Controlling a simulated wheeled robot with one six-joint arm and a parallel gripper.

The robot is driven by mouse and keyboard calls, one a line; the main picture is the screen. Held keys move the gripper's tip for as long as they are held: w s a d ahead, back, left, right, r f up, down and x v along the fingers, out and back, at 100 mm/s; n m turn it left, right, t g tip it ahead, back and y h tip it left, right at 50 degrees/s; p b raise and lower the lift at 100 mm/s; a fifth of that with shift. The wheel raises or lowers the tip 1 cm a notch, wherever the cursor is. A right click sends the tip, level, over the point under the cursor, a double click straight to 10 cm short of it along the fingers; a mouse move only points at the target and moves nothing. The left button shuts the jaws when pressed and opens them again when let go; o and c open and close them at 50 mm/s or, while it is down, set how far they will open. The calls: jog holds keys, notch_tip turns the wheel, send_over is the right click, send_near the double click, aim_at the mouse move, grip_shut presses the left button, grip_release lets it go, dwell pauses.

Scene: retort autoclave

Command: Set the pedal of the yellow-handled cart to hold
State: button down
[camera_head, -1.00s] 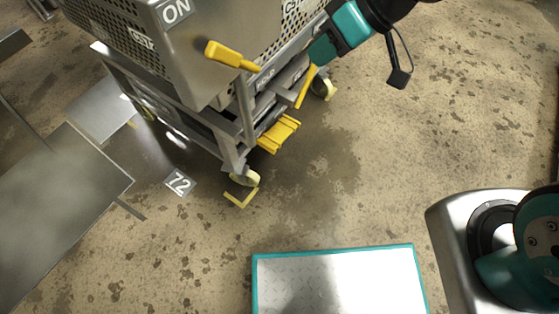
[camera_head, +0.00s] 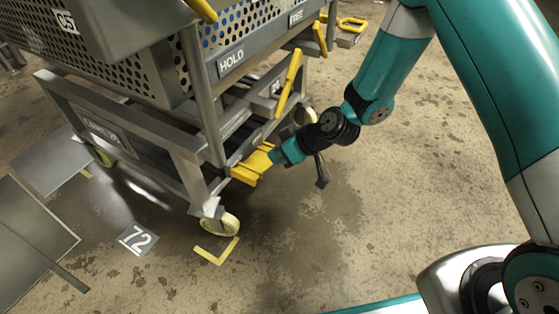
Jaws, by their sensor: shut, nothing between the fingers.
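The cart (camera_head: 190,150) is a grey metal frame carrying perforated baskets, with yellow levers on its side. A yellow pedal (camera_head: 245,174) sticks out low on its near right side, above the floor. My gripper (camera_head: 275,157) is shut and empty, with its tip at the right end of the pedal. It seems to touch the pedal, but I cannot tell for sure; the tip hides part of that end. A HOLD plate (camera_head: 232,60) and a FREE plate (camera_head: 296,17) are on the cart above. A slanted yellow bar (camera_head: 289,84) stands above the pedal.
A caster (camera_head: 220,223) stands beside a yellow floor mark (camera_head: 214,253). A floor plate reads 72 (camera_head: 137,239). Grey metal plates (camera_head: 30,240) lie at the left. The concrete floor at right is clear around my arm.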

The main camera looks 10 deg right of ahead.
aim_at(252, 178)
jog(key=b+x, duration=0.1)
jog(key=x, duration=0.1)
jog(key=b+x, duration=0.2)
jog(key=x, duration=0.1)
jog(key=d+f+b+x, duration=0.1)
jog(key=b+x, duration=0.1)
jog(key=x, duration=0.1)
jog(key=shift+s+a+f, duration=0.2)
jog(key=shift+s+f, duration=0.05)
jog(key=shift+s, duration=0.1)
jog(key=shift+s+a+f+b, duration=0.1)
jog(key=shift+s+f+b, duration=0.1)
jog(key=shift+f+b, duration=0.35)
jog(key=shift+f, duration=0.1)
